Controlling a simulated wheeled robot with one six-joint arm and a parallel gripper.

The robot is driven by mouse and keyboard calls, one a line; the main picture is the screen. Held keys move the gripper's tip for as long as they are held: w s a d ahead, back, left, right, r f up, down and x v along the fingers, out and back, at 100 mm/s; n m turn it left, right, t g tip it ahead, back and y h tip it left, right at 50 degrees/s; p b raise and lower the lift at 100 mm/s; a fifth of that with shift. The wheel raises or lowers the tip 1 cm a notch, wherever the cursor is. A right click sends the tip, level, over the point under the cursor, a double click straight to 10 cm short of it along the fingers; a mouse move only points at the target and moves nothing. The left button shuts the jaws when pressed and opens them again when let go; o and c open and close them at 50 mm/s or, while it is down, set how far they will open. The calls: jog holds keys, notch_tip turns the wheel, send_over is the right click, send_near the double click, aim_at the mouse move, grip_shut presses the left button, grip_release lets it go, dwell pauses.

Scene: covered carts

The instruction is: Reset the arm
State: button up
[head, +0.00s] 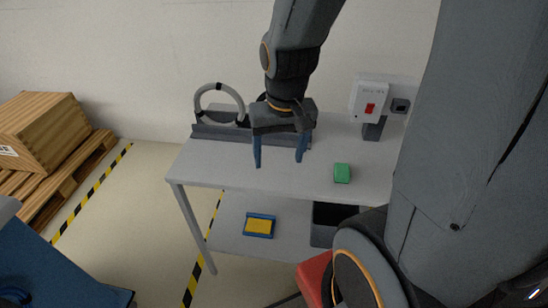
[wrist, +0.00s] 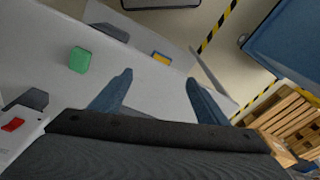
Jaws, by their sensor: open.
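My gripper (head: 279,163) hangs above the grey table, pointing down, with its two blue fingers spread and nothing between them. In the wrist view my gripper (wrist: 158,88) also shows its fingers apart over the table's surface. My arm reaches in from the top of the head view. A green block (head: 342,173) sits on the table to the right of the fingers, apart from them; it also shows in the wrist view (wrist: 79,60).
The grey table (head: 215,167) carries a grey ring (head: 206,92) at the back left and a white box with a red switch (head: 369,101) at the back right. A blue-and-yellow tray (head: 259,226) and a dark bin (head: 325,228) are on the lower shelf. A wooden crate (head: 45,128) stands left.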

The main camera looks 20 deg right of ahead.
jog(key=shift+s+a+n, duration=0.25)
jog(key=shift+a+n, duration=0.2)
jog(key=shift+n, duration=0.1)
jog(key=shift+s+a+n, duration=0.2)
jog(key=shift+a+n, duration=0.25)
jog(key=shift+n, duration=0.1)
jog(key=shift+f+b, duration=0.9)
jog(key=shift+f, duration=0.15)
